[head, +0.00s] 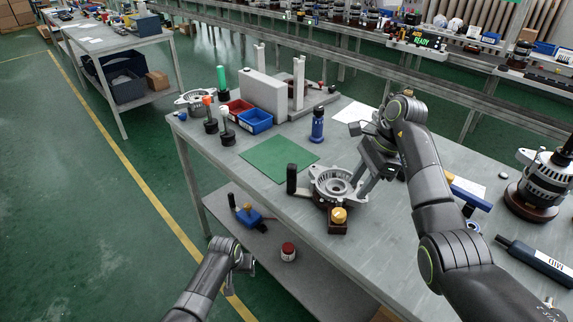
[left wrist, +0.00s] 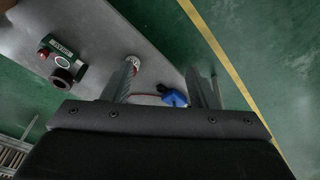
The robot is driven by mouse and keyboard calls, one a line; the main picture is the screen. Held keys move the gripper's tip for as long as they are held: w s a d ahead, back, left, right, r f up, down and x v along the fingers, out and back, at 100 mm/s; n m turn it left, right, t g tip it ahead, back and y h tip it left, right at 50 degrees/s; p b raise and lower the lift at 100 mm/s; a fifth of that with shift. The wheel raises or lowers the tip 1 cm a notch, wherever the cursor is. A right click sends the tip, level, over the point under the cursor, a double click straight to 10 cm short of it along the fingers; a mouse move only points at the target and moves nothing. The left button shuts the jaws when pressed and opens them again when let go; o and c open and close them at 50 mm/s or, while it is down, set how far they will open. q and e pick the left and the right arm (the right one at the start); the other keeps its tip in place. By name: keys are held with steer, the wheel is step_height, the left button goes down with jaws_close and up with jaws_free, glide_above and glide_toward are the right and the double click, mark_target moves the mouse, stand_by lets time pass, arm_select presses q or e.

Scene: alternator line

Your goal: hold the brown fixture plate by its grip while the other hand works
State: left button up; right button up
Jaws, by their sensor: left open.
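The brown fixture plate (head: 319,203) lies near the front edge of the workbench. It is mostly hidden under a silver alternator housing (head: 337,184). A black upright post (head: 291,179), which looks like the grip, stands at its left side. A brown block with a yellow knob (head: 338,216) is at its front. My right gripper (head: 360,182) is at the housing's right side; its fingertips are partly hidden, and I cannot tell if it grips. My left gripper (head: 243,262) is open and empty, off the bench's front edge and apart from the plate. Its spread fingers show in the left wrist view (left wrist: 165,82).
A green mat (head: 279,158) lies behind the plate, with a blue bottle (head: 317,124) beyond. Red (head: 236,108) and blue (head: 254,121) bins stand at the back left. The lower shelf holds a blue item (head: 248,217) and a red-lidded jar (head: 288,252). Floor at left is clear.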

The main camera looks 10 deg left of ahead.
arm_select(q)
steer(key=w+d+r, duration=0.3)
steer(key=w+r, duration=0.2)
steer(key=r, duration=0.4)
steer(key=w+d+r, duration=0.2)
steer(key=w+r, duration=0.3)
steer(key=r, duration=0.5)
steer(key=m+t, duration=0.1)
steer(key=m, duration=0.1)
glide_toward(291, 174)
steer(key=shift+t, duration=0.3)
steer(key=x, duration=1.2)
steer(key=shift+s+a+f, duration=0.1)
steer(key=shift+s+f, duration=0.15)
steer(key=shift+c, duration=0.2)
